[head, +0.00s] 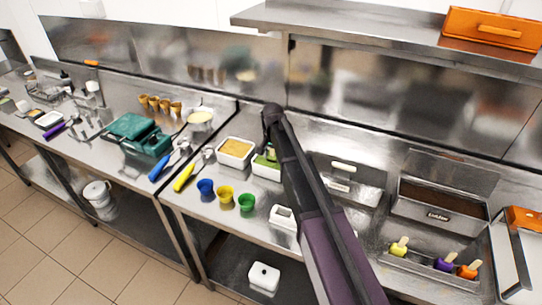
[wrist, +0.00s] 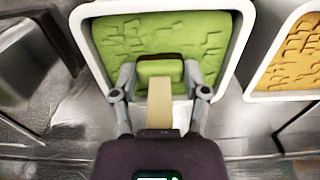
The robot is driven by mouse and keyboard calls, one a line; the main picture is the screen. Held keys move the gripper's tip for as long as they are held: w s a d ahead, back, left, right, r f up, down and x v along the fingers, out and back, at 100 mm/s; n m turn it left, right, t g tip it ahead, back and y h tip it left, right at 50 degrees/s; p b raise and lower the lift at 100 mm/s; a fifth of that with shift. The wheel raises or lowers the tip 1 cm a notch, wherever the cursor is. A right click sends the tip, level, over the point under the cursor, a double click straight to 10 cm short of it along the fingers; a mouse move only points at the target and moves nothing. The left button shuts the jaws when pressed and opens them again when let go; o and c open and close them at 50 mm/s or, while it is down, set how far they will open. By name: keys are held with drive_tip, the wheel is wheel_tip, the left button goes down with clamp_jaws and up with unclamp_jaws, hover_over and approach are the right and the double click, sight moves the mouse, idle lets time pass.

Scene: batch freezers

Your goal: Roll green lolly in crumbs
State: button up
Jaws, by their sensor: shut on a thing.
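The green lolly (wrist: 160,70) shows in the wrist view, with its pale stick (wrist: 160,105) pointing back toward me. My gripper (wrist: 160,88) is shut on it, one finger on each side. The lolly is over the white-rimmed tray of green crumbs (wrist: 118,40); I cannot tell whether it touches the crumbs. The crumb surface looks uneven and cracked. In the head view the green crumb tray (head: 264,171) is partly hidden behind my arm, and the lolly (head: 272,153) is only a small green patch beside it.
A tray of tan crumbs (head: 236,152) stands left of the green one. Blue (head: 206,187), yellow (head: 225,194) and green (head: 246,202) cups stand in front. Yellow (head: 399,246), purple (head: 446,263) and orange (head: 470,269) lollies sit at the right. A steel shelf (head: 330,25) hangs above.

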drive_tip(key=shift+s+d, duration=0.25)
drive_tip(key=shift+d, duration=0.4)
drive_tip(key=shift+w+a, duration=0.1)
drive_tip(key=shift+a, duration=0.05)
drive_tip(key=shift+w+a, duration=0.25)
drive_tip(key=shift+a, duration=0.45)
drive_tip(key=shift+w+a, duration=0.2)
drive_tip(key=shift+a, duration=0.45)
drive_tip(key=shift+d, duration=0.1)
drive_tip(key=shift+s+d, duration=0.3)
drive_tip(key=shift+d, duration=0.4)
drive_tip(key=shift+s+d, duration=0.25)
drive_tip(key=shift+d, duration=0.45)
drive_tip(key=shift+w+a, duration=0.3)
drive_tip(key=shift+a, duration=0.45)
